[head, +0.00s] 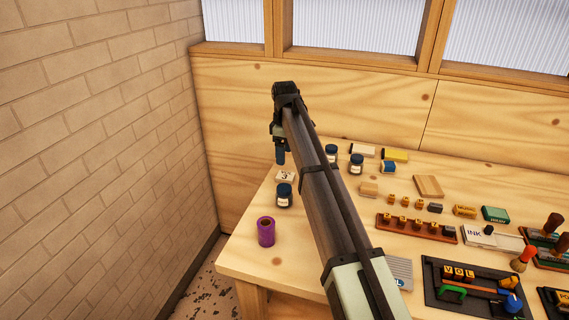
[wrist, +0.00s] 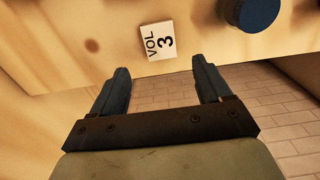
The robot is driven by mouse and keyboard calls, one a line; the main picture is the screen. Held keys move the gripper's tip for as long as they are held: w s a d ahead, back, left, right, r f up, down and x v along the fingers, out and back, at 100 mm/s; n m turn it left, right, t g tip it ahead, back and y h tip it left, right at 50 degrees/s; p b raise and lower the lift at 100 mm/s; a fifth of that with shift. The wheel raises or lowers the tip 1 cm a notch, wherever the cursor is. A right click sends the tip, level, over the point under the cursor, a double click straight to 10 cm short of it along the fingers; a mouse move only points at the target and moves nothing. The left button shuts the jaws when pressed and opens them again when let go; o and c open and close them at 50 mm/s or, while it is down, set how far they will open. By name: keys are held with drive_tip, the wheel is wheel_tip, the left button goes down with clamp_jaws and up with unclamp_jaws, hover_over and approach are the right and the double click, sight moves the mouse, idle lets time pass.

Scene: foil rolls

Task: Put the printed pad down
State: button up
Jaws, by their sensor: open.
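The printed pad (wrist: 158,40) is a small white block marked "VOL 3". In the wrist view it lies on the wooden table just beyond my fingertips, tilted slightly. In the head view the pad (head: 285,176) lies at the table's far left part, beside the wall end. My gripper (wrist: 162,75) is open, with nothing between its fingers. In the head view my gripper (head: 281,157) hangs just above and behind the pad, apart from it.
A dark jar (head: 284,195) stands just in front of the pad, and a purple foil roll (head: 266,231) sits nearer the front left edge. Another jar (head: 331,153) is to the right. Type blocks and trays crowd the right side. A brick wall (head: 100,130) rises at left.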

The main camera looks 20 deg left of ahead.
drive_tip(key=shift+r, duration=1.75)
